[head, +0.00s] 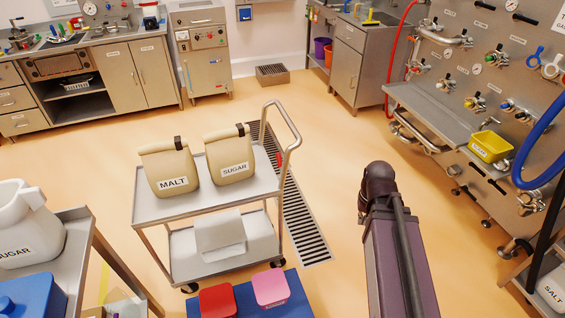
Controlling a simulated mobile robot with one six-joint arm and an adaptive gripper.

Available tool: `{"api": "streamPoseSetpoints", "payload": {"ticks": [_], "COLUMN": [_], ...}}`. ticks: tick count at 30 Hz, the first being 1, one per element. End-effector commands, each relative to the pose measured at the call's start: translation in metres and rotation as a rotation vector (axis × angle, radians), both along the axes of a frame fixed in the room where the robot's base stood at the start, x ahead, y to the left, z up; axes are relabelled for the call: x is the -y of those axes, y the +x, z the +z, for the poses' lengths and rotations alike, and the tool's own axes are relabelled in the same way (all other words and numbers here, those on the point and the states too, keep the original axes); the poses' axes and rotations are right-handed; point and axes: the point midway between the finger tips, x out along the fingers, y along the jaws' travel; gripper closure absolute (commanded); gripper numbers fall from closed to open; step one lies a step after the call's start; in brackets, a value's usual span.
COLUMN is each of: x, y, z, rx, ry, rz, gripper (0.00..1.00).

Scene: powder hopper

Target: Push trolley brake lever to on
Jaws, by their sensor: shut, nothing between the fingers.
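The steel trolley (155,207) stands on the floor left of centre. Its push handle (285,122) rises at its right end. A small red part (279,159) shows by the handle post; I cannot tell whether it is the brake lever or how it is set. A dark caster (277,263) shows at the trolley's near right corner. No other lever can be made out. My arm (395,260) rises at the lower right of centre, apart from the trolley in the picture. My gripper cannot be seen.
MALT (168,168) and SUGAR (229,155) bags stand on the trolley's top shelf. A floor drain grate (305,225) runs beside the trolley. Red (217,300) and pink (270,288) boxes are in front. A valve panel (470,75) stands right. Floor behind the trolley is clear.

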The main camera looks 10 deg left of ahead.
Motion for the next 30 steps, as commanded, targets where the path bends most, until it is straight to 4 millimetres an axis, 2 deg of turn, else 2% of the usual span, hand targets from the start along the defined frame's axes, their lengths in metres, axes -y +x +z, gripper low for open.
{"api": "streamPoseSetpoints", "payload": {"ticks": [8,30], "x": [-0.016,-0.075], "y": [0.037,0.163], "z": [-0.027,-0.097], "rx": [0.003,-0.016], "ry": [0.076,0.376], "rz": [-0.030,-0.156], "gripper": [1.00,1.00]}}
